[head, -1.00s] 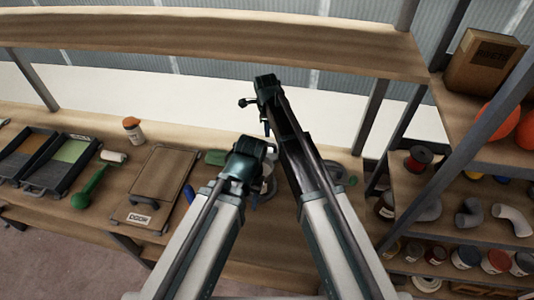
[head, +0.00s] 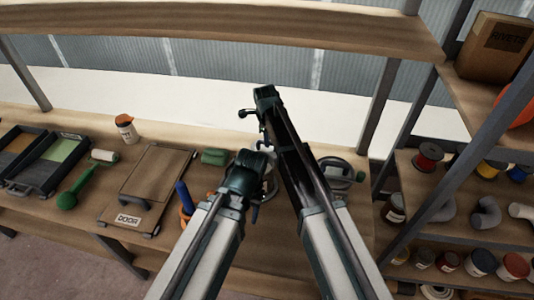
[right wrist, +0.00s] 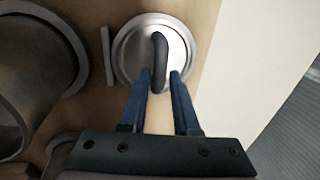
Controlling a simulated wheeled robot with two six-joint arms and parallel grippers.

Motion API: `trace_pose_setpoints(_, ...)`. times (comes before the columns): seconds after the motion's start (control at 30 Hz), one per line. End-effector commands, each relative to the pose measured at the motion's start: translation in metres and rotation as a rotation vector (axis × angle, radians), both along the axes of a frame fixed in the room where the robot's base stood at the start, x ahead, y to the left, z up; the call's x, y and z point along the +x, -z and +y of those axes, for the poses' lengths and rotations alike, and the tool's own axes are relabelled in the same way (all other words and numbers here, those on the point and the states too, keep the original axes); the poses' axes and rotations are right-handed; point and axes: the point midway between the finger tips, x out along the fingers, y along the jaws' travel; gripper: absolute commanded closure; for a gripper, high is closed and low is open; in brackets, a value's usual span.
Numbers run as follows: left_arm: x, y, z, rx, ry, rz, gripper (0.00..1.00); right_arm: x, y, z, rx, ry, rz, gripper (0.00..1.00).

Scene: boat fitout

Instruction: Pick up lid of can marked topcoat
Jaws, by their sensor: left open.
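A round silver lid (right wrist: 128,52) with a dark bar handle (right wrist: 160,58) shows in the right wrist view. No marking on it can be read. My right gripper (right wrist: 162,74) is open, its blue fingertips on either side of the handle's lower end, with small gaps visible; contact cannot be told. In the head view my right gripper (head: 263,138) is the upper one, over the bench. My left gripper (head: 255,212) is open and lower, over the bench; its fingers are partly hidden. My arms cover much of the area beneath them.
A large round metal vessel (right wrist: 70,40) stands left of the lid. Shelves with several cans (head: 482,262) stand at right.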

Motion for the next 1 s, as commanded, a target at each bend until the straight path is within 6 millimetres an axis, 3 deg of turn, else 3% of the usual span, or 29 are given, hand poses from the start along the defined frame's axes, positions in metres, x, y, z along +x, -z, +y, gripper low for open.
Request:
trace_pose_setpoints(0.03,0.000,0.014,0.000,0.000,0.000,0.000,0.50,0.002,0.014,0.002,0.000,0.000,0.000,0.70)
trace_pose_setpoints(0.2,0.000,0.030,0.000,0.000,0.000,0.000,0.50,0.005,0.030,0.001,0.000,0.000,0.000,0.70)
trace_pose_setpoints(0.47,0.000,0.029,0.000,0.000,0.000,0.000,0.50,0.006,0.029,0.001,0.000,0.000,0.000,0.70)
trace_pose_setpoints(0.5,0.000,0.029,0.000,0.000,0.000,0.000,0.50,0.006,0.029,0.000,0.000,0.000,0.000,0.72)
trace_pose_setpoints(0.67,0.000,0.029,0.000,0.000,0.000,0.000,0.50,0.006,0.029,0.000,0.000,0.000,0.000,1.00)
trace_pose_setpoints(1.0,0.000,0.029,0.000,0.000,0.000,0.000,0.50,0.006,0.029,0.001,0.000,0.000,0.000,1.00)
